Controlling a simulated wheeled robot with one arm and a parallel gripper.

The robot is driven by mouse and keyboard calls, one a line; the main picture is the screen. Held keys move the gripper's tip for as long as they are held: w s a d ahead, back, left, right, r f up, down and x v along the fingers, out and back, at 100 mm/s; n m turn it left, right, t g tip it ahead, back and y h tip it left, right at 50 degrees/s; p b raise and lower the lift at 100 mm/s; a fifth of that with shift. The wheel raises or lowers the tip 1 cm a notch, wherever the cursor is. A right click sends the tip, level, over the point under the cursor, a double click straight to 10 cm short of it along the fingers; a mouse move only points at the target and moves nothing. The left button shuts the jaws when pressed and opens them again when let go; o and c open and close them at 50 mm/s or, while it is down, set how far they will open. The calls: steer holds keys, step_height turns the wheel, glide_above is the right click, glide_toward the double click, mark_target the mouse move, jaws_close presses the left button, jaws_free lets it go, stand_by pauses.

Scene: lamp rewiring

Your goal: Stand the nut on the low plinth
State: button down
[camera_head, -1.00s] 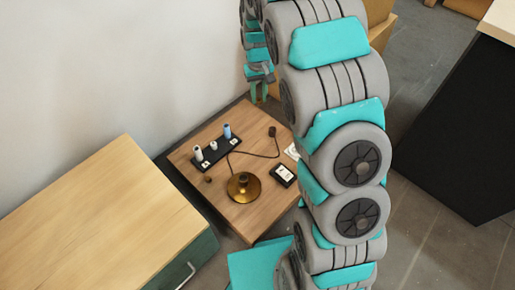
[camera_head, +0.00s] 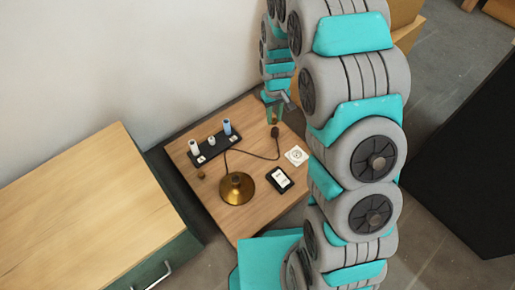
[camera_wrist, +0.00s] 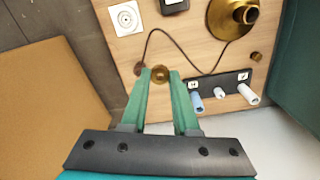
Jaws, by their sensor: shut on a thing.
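My gripper (camera_wrist: 160,75) is shut on a small round brass piece, which looks like the nut (camera_wrist: 160,74), between its fingertips in the wrist view. In the head view my gripper (camera_head: 274,115) is over the far right part of the wooden table; the nut cannot be made out there. A black strip (camera_wrist: 238,79) carries three upright posts: blue, short white and white. The short middle post (camera_wrist: 219,94) looks like the low plinth, and it also shows in the head view (camera_head: 211,140). The gripper is to its left in the wrist view, apart from it.
The brass lamp base (camera_head: 237,188) stands on the table (camera_head: 240,225), its dark cord running to a plug (camera_head: 275,132) near my gripper. A wooden cabinet (camera_head: 90,220) is at left.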

steer(key=s+a+f+n+b, duration=0.1)
steer(key=s+a+f+n, duration=0.1)
steer(key=s+f, duration=0.2)
steer(key=s+a+f+n+b, duration=0.1)
steer(key=s+a+f+n, duration=0.1)
steer(key=f, duration=0.5)
steer(key=s+a+f+n+b, duration=0.1)
steer(key=s+a+f+n, duration=0.1)
steer(key=s+f, duration=0.4)
steer(key=shift+s+a+f+n, duration=0.1)
steer(key=shift+a+f+n, duration=0.15)
steer(key=shift+a, duration=0.5)
steer(key=shift+w+a+f, duration=0.1)
steer(key=shift+w, duration=0.15)
glide_above(253, 149)
steer(key=shift+f+b, duration=0.45)
steer(key=shift+f, duration=0.25)
steer(key=shift+s+f, duration=0.15)
steer(key=shift+f, duration=1.6)
steer(key=c, duration=0.7)
jaws_free()
steer(key=shift+f, duration=0.1)
steer(key=shift+o, duration=0.2)
